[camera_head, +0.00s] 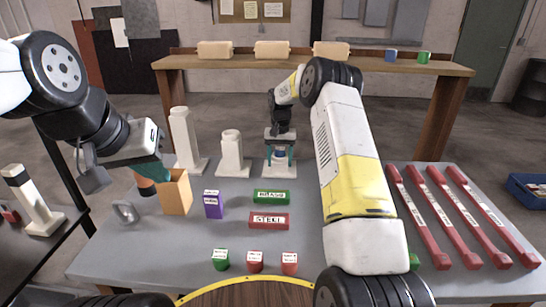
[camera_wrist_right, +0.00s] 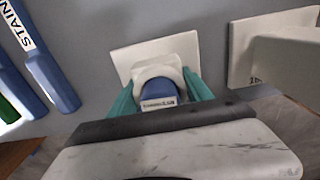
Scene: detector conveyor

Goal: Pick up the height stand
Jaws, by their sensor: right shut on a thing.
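A short white height stand (camera_head: 280,168) stands on the grey table, its square base flat on the top. A blue labelled piece (camera_wrist_right: 161,95) shows at its top; the label is too small to read surely. My right gripper (camera_head: 280,153) points down over this stand, its teal fingers on both sides of the post. The right wrist view shows the right gripper (camera_wrist_right: 161,92) shut on the stand, with the white base (camera_wrist_right: 130,60) behind. Two taller white stands, one medium (camera_head: 231,153) and one tall (camera_head: 184,142), stand to its left. My left gripper (camera_head: 153,172) is by the orange box; its opening is unclear.
The orange box (camera_head: 178,192), a purple block (camera_head: 213,205), a green bar (camera_head: 271,196) and a red bar (camera_head: 268,221) lie on the table (camera_head: 130,250). Small cubes (camera_head: 255,261) sit at the front. Several red bars (camera_head: 437,220) lie at right. A wooden shelf (camera_head: 360,66) is behind.

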